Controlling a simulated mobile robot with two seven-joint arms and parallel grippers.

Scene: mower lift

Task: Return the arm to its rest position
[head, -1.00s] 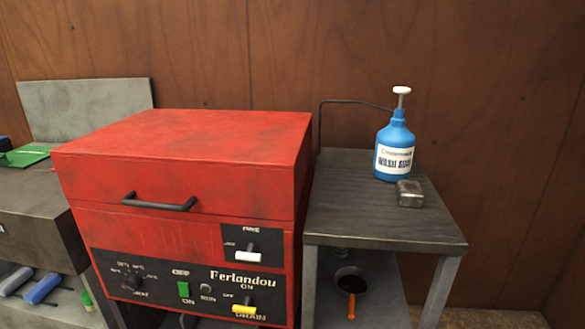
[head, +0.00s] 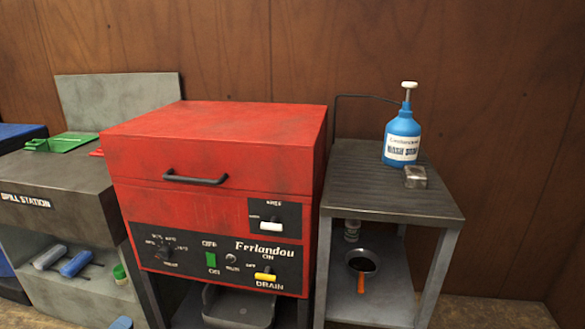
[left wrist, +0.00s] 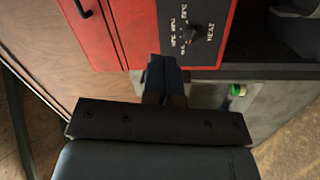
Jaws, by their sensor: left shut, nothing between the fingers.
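My left gripper shows as a blue-grey tip (head: 121,323) at the bottom edge of the head view, low in front of the grey station and left of the red machine. In the left wrist view its dark fingers (left wrist: 164,72) are shut together and hold nothing. They are in front of the red machine's black control panel, close to the heat knob (left wrist: 192,34) in that picture. Whether they touch anything cannot be told. The rest of the left arm is outside the head view. My right gripper is in neither view.
The red machine (head: 215,140) has a closed lid with a black handle. A grey spill station (head: 70,190) stands left of it. A side table (head: 385,190) at right holds a blue soap bottle (head: 402,140) and a small metal block (head: 415,177); a dark pan (head: 361,262) is below.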

